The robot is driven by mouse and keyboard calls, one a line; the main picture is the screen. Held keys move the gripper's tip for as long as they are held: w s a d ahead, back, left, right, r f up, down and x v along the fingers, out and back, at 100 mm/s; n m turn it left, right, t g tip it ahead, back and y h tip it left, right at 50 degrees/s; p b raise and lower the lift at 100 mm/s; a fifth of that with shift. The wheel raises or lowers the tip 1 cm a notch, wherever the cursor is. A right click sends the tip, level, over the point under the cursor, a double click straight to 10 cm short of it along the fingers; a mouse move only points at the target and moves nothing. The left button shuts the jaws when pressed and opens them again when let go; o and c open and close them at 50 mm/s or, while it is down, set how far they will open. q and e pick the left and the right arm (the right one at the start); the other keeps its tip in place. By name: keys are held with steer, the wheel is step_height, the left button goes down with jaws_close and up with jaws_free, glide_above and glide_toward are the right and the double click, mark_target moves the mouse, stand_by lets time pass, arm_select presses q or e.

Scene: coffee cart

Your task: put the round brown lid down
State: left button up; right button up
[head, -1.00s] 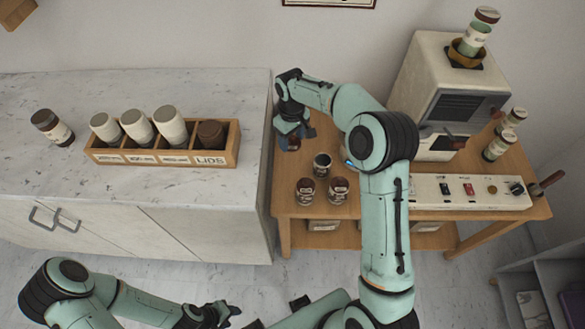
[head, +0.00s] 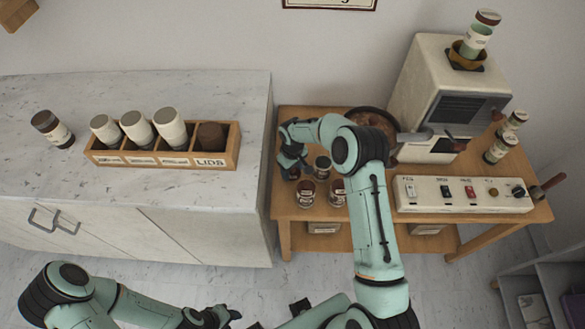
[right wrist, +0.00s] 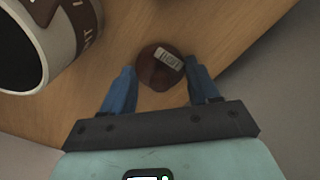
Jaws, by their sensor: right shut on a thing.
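The round brown lid (right wrist: 158,68) with a pale label sits between the two blue fingertips of my right gripper (right wrist: 160,85) in the right wrist view. The gripper is shut on it, over the wooden table top. I cannot tell whether the lid touches the wood. In the head view my right gripper (head: 291,170) points down at the left end of the wooden cart (head: 283,214), beside the cups; the lid is not clear there. My left gripper (head: 228,314) is low at the bottom of the head view, away from the cart; its jaw opening is unclear.
Several cups stand close by, one (head: 322,166) right of the gripper; a large cup (right wrist: 35,45) also shows in the right wrist view. A dark pan (head: 373,122), a control panel (head: 462,194) and a coffee machine (head: 455,95) stand right. A lid box (head: 160,158) is on the left counter.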

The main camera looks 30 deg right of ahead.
steer(key=o, duration=1)
steer(key=shift+f, duration=0.1)
steer(key=shift+o, duration=0.2)
step_height(320, 180, up, 12)
steer(key=shift+r, duration=0.2)
